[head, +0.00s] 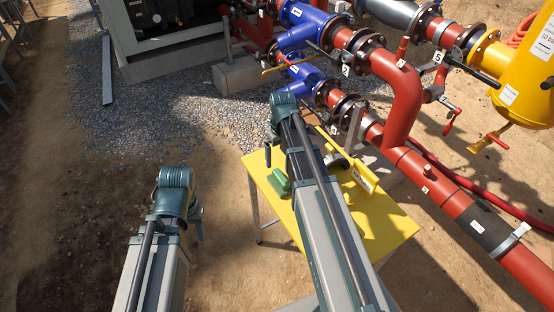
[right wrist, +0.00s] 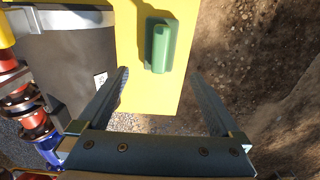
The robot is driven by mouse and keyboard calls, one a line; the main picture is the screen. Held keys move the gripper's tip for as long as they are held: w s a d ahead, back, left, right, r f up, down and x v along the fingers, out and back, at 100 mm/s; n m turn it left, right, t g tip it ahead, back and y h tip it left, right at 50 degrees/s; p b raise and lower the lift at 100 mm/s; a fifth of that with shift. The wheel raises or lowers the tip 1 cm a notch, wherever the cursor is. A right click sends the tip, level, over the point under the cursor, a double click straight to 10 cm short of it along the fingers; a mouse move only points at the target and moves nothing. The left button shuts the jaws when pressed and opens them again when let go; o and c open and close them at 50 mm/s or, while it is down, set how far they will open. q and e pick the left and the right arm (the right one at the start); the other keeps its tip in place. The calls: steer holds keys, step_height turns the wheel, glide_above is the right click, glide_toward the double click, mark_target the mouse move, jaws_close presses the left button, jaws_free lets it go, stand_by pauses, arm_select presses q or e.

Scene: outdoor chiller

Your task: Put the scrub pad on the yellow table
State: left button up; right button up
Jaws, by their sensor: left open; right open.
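The green scrub pad (head: 280,182), with a raised rounded grip, lies on the yellow table (head: 394,226) near its left edge. In the right wrist view the pad (right wrist: 159,46) lies flat on the yellow tabletop (right wrist: 130,60), close to the table's edge. My right gripper (right wrist: 158,75) is open and empty, its fingers apart on either side of the pad's line; no contact with the pad shows. In the head view my right arm hides most of that gripper and part of the table. My left gripper (head: 198,216) is left of the table, mostly hidden behind its arm.
A yellow bracket-like piece (head: 362,179) and a partly hidden grey round item (head: 338,160) are at the table's far side. Red pipes (head: 405,110) with blue valves (head: 305,78) run behind and right of it. Bare ground lies left of the table.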

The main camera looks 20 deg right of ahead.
steer(key=s+a+n, duration=0.1)
steer(key=s+a, duration=0.7)
steer(key=a, duration=0.2)
steer(key=s+a+n+h, duration=0.1)
steer(key=s+a, duration=0.8)
steer(key=a, duration=0.2)
steer(key=shift+a, duration=0.25)
steer(key=shift+s, duration=0.1)
